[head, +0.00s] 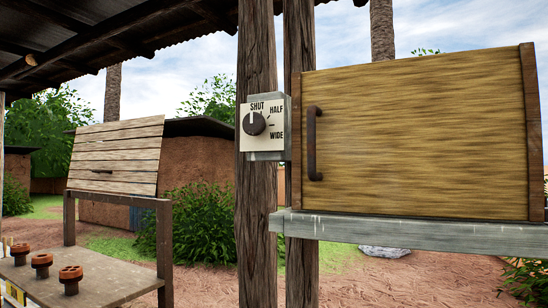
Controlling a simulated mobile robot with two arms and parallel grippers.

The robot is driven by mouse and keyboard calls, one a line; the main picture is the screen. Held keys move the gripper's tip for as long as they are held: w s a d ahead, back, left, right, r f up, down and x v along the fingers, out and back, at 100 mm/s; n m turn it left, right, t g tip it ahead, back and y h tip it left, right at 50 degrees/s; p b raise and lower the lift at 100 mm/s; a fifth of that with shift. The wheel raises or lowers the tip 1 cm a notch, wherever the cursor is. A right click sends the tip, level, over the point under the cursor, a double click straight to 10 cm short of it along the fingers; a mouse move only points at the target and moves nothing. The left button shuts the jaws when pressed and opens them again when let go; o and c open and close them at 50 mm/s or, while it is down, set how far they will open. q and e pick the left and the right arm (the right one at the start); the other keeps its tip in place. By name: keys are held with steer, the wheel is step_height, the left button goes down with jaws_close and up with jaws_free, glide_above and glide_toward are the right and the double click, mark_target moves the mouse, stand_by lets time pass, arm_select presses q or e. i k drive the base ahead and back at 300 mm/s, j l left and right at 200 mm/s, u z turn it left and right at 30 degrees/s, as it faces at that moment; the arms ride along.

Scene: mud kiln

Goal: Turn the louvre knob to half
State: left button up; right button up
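The louvre knob (255,124) is a dark round dial on a pale plate (248,147) marked SHUT, HALF and WIDE. The plate is on a grey box (285,125) fixed to a wooden post. The white line on the knob points up at SHUT. HALF is at the upper right of the dial and WIDE at the lower right. Neither of my grippers shows in the head view.
A wooden cabinet (425,135) with a dark handle (314,145) stands right of the knob on a grey shelf (400,231). Wooden posts (257,220) stand beside it. At left, a slatted panel (116,156) rises behind a table (100,278) with several brown clay pieces.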

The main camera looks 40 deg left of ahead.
mark_target(253, 123)
steer(key=u, duration=1.25)
